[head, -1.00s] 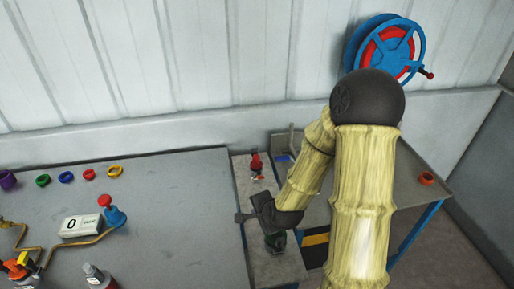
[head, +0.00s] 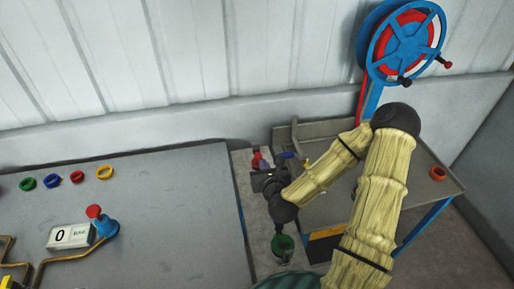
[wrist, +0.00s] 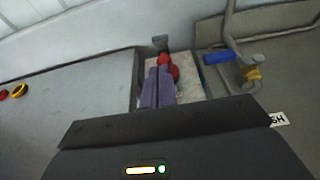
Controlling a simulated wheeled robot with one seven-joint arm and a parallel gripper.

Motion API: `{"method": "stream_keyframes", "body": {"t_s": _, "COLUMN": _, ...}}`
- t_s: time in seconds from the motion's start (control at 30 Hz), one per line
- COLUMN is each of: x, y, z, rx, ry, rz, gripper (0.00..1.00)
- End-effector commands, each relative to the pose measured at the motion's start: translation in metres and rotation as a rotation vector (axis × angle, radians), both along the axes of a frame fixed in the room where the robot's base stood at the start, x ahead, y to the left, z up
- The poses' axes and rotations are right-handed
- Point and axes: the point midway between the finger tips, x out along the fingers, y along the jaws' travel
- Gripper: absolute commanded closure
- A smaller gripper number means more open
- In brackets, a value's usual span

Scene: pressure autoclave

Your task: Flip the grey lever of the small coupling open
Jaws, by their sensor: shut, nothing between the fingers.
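A red coupling (head: 257,160) stands on the far end of the narrow grey ledge. In the wrist view the red coupling (wrist: 173,69) is partly hidden behind my fingers, with a small grey piece (wrist: 160,42) above it that looks like its lever. My gripper (wrist: 159,72) is shut and empty, its two purple fingers side by side and pointing at the coupling. In the head view my gripper (head: 267,165) is right beside the red part; whether it touches is not clear. A green coupling (head: 283,243) stands nearer on the same ledge.
A blue-handled valve with a yellow fitting (wrist: 252,73) on a grey pipe is close on the right. The large grey table (head: 150,220) lies left, with coloured rings and a counter box (head: 70,237). A blue-red wheel (head: 405,42) stands behind.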

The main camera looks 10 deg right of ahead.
Motion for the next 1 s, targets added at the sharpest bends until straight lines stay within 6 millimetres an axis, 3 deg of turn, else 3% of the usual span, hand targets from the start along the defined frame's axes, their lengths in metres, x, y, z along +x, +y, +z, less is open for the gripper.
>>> {"method": "stream_keyframes", "body": {"t_s": 0.27, "x": 0.000, "y": -0.004, "z": 0.000, "rx": -0.002, "ry": 0.000, "rz": -0.007, "gripper": 1.00}}
{"method": "stream_keyframes", "body": {"t_s": 0.47, "x": 0.012, "y": -0.002, "z": -0.004, "rx": -0.004, "ry": 0.000, "rz": -0.003, "gripper": 1.00}}
{"method": "stream_keyframes", "body": {"t_s": 1.0, "x": 0.086, "y": 0.000, "z": -0.026, "rx": -0.004, "ry": 0.001, "rz": 0.001, "gripper": 1.00}}
